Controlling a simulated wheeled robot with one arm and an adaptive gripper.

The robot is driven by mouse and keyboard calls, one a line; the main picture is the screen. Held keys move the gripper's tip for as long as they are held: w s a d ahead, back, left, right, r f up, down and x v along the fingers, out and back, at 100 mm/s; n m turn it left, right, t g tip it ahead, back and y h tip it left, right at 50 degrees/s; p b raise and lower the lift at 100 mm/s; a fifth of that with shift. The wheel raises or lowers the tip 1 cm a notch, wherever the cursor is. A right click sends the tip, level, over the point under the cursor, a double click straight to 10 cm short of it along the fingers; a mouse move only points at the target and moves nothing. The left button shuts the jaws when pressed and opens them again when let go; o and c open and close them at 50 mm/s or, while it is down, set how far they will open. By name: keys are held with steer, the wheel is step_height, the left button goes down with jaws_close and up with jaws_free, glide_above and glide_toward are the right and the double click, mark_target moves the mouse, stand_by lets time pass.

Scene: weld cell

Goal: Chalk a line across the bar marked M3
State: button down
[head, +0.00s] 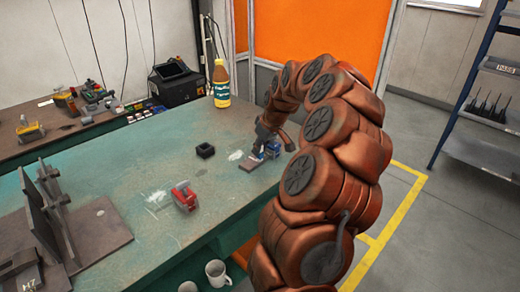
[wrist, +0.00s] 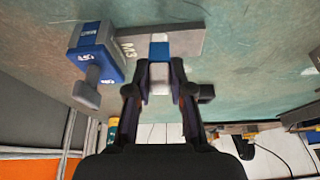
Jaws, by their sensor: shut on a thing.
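The grey bar marked M3 (wrist: 185,38) lies on the green bench top. Its label shows near its left end in the wrist view, beside a blue clamp or vise (wrist: 93,50) with a grey handle. In the head view the bar (head: 249,164) and the blue clamp (head: 272,149) are at the bench's right side. My gripper (wrist: 161,74) is shut on a small blue-and-white stick (wrist: 160,77), seemingly the chalk. The stick's blue end overlaps the bar's edge in the wrist view; I cannot tell whether it touches. In the head view my gripper (head: 264,143) is over the bar, partly hidden.
A small black open box (head: 205,150) and a red clamp (head: 184,196) stand left of the bar. Upright steel plates (head: 53,205) stand at the left. A bottle (head: 221,84) and a black case (head: 178,84) are behind. Mugs (head: 217,273) sit below the front edge.

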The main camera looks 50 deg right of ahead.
steer(key=shift+r+p, duration=0.55)
steer(key=shift+r, duration=2.65)
